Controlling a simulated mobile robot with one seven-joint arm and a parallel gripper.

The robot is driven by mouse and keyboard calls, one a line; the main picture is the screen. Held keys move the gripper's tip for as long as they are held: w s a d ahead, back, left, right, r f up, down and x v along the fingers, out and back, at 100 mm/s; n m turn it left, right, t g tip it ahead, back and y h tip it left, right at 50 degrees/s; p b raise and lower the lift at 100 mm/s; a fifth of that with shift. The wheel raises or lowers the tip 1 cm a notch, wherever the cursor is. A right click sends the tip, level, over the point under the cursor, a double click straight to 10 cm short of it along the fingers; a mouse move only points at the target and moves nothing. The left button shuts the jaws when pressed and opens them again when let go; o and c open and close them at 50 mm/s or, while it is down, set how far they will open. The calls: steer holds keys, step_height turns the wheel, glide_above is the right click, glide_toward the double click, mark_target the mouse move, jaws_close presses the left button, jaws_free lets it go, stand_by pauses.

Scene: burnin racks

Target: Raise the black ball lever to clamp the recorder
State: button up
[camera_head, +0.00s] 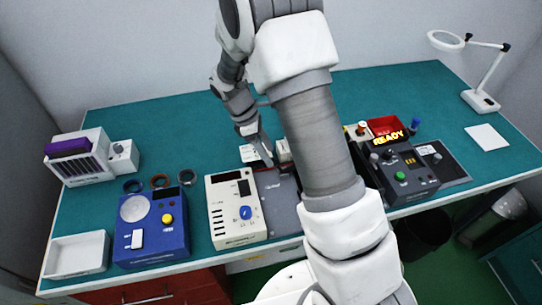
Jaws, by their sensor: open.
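My gripper (266,158) points down at the back edge of a flat dark grey unit (279,205), near the middle of the bench. Its fingers are small and dark here, apart, with nothing seen between them. A small white block (249,153) is just left of the fingers, and another pale part (283,150) is just right of them. I cannot make out the black ball lever; my arm covers much of the area right of the grey unit. I cannot tell for certain which unit is the recorder.
A cream unit with a blue knob (234,212) stands left of the grey unit. Further left are a blue unit (153,228) and a white tray (77,254). The back left bench (165,120) is clear.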

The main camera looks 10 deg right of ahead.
steer(key=shift+x, duration=1.4)
jaws_close()
stand_by(0.4)
